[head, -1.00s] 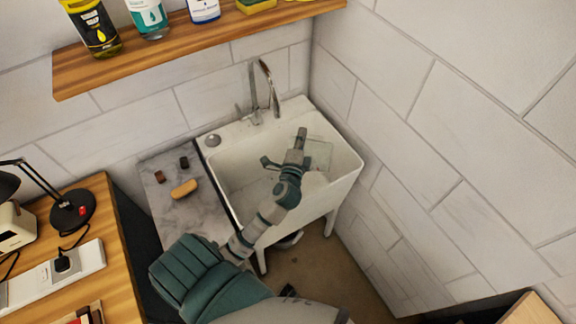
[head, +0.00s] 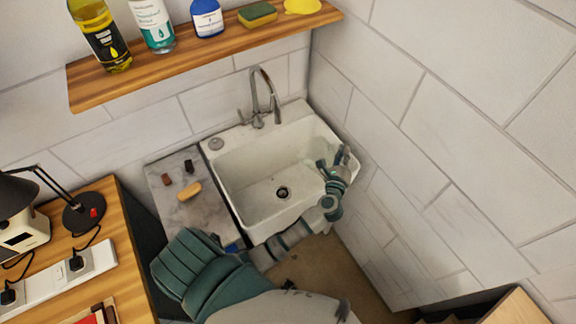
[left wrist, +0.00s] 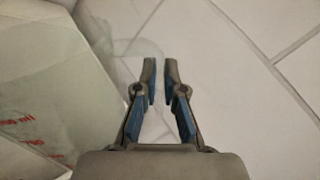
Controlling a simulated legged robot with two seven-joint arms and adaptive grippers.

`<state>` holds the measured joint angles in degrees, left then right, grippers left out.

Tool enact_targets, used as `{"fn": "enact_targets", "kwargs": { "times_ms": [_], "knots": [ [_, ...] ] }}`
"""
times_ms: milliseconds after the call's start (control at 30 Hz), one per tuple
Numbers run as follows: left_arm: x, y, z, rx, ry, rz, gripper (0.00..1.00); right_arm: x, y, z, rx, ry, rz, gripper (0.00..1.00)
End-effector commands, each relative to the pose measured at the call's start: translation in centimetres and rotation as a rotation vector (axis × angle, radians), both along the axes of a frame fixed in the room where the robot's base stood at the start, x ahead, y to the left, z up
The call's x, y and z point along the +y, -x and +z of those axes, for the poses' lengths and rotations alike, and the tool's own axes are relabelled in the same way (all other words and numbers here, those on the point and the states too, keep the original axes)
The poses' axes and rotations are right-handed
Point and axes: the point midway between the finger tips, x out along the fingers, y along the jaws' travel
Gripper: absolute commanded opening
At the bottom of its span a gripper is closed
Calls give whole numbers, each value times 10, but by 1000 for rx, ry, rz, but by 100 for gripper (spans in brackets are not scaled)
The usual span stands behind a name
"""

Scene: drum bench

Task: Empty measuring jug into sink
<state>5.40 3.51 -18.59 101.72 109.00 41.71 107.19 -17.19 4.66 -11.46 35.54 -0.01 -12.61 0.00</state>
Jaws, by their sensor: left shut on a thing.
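The white sink (head: 250,170) stands in the corner, its basin and drain (head: 283,192) in plain sight. My left gripper (head: 338,155) is at the right rim of the sink. In the left wrist view its fingers (left wrist: 160,65) are nearly together. The clear measuring jug (left wrist: 40,95), with red markings, fills the left of that view beside the fingers. The gripper is shut on the jug, though the part between the fingertips is too see-through to make out. In the head view the jug is hard to tell from the sink. I cannot tell whether it holds liquid. My right gripper is not in view.
A curved tap (head: 262,95) rises behind the basin. A marble counter (head: 180,212) with a yellowish bar (head: 190,191) adjoins the sink on the left. A wooden shelf (head: 220,52) with bottles hangs above. A tiled wall (head: 440,150) is close on the right.

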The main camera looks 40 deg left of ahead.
Motion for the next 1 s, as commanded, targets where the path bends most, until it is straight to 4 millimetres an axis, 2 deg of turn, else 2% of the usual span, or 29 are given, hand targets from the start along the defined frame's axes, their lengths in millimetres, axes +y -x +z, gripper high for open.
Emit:
{"fn": "enact_targets", "kwargs": {
  "times_ms": [300, 500, 700, 1000],
  "knots": [
    [-42, -19, -21, 131, -299, -4, 0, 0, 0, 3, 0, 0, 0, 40],
    [-59, -27, -37, 211, -481, -4, 0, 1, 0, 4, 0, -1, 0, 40],
    [-67, -30, -48, 266, -610, -4, 0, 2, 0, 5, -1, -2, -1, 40],
    [-70, -31, -51, 282, -650, -4, 0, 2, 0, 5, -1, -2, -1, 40]
  ]
}}
